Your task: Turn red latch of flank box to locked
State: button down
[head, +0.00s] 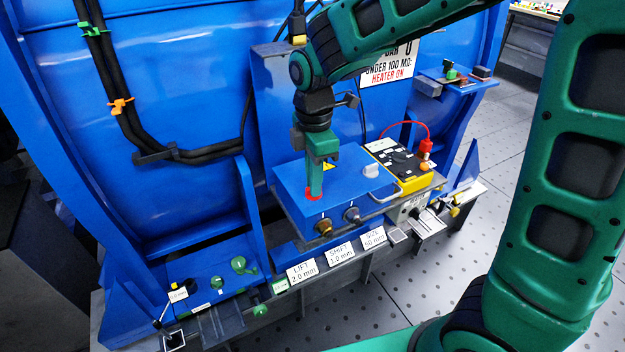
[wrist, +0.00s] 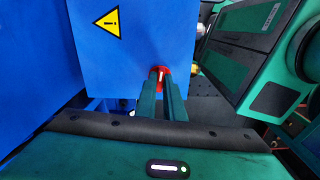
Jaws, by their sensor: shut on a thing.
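The flank box is a blue box (head: 345,178) with a yellow warning triangle, on a shelf at the front of the big blue structure. Its blue face also shows in the wrist view (wrist: 140,50). The red latch (head: 313,196) is on the box's top near the front left edge, partly hidden by my fingers. In the wrist view the latch (wrist: 159,71) shows as a red ring with a pale bar between my fingertips. My gripper (head: 314,188) points down and is shut on the latch. The latch's lock marking cannot be read.
A yellow-and-black instrument (head: 396,165) with a red cable stands right of the box. A small shelf with green knobs (head: 240,265) is at lower left. The floor at right is clear.

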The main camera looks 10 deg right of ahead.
jog(key=m, duration=0.4)
jog(key=shift+w, duration=0.15)
jog(key=m, duration=0.4)
jog(key=shift+r, duration=0.1)
jog(key=m, duration=0.4)
jog(key=shift+w, duration=0.1)
jog(key=shift+m, duration=2.2)
jog(key=c, duration=1.9)
grip_release()
jog(key=shift+o, duration=0.2)
